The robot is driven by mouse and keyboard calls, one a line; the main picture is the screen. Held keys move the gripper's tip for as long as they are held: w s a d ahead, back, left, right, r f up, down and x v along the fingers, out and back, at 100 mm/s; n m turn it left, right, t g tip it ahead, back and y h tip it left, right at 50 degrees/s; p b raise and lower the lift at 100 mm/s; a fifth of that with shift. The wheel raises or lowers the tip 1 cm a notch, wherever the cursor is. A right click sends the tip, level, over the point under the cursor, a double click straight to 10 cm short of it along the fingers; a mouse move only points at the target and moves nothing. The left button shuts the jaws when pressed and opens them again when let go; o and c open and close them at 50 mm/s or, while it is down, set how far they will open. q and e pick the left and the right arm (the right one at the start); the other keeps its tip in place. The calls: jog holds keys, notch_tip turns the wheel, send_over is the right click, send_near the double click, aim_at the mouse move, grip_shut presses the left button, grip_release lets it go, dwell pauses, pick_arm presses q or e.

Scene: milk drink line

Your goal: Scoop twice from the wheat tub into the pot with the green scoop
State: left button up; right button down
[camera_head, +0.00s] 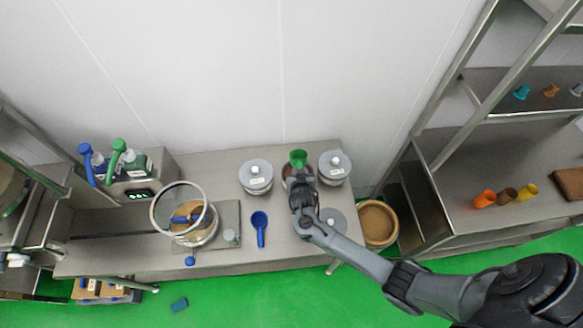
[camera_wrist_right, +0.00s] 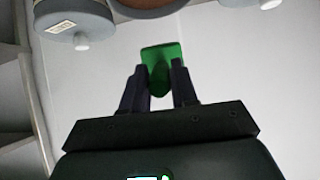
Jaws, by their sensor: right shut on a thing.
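My right gripper (camera_head: 301,187) is shut on the green scoop (camera_head: 298,158), at the back of the table. In the right wrist view, the scoop (camera_wrist_right: 161,66) sits between the two fingers (camera_wrist_right: 160,85). In the head view the scoop is over or beside an open tub with brown contents (camera_head: 290,172), partly hidden by my gripper; I cannot tell whether it touches the contents or whether this is the wheat tub, as no label reads. The pot (camera_head: 194,236), with a large ring above it, stands left on the table. My left gripper is not in view.
Grey-lidded tubs stand left (camera_head: 256,178) and right (camera_head: 335,170) of the open tub. A grey lid (camera_head: 333,222) lies near my forearm. A blue scoop (camera_head: 260,226) lies between pot and tubs. A brown round bin (camera_head: 378,222) stands beyond the table's right end.

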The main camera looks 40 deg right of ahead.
jog(key=shift+s+a+f, duration=0.1)
jog(key=shift+s+f, duration=0.1)
jog(key=shift+f, duration=0.25)
jog(key=shift+f+g+y, duration=0.15)
jog(key=shift+g+y, duration=0.15)
jog(key=shift+g, duration=0.1)
jog(key=f+g+b, duration=0.1)
jog(key=f+b, duration=0.1)
jog(key=w+f+g+y+b, duration=0.1)
jog(key=f+b, duration=0.2)
jog(key=f+y+b, duration=0.1)
jog(key=f+b, duration=0.1)
jog(key=f, duration=0.1)
jog(key=shift+w+d+g+b, duration=0.15)
jog(key=shift+d+g+b, duration=0.15)
jog(key=shift+d+g, duration=0.1)
jog(key=shift+f, duration=0.1)
jog(key=shift+w+d, duration=0.3)
jog(key=shift+w, duration=0.15)
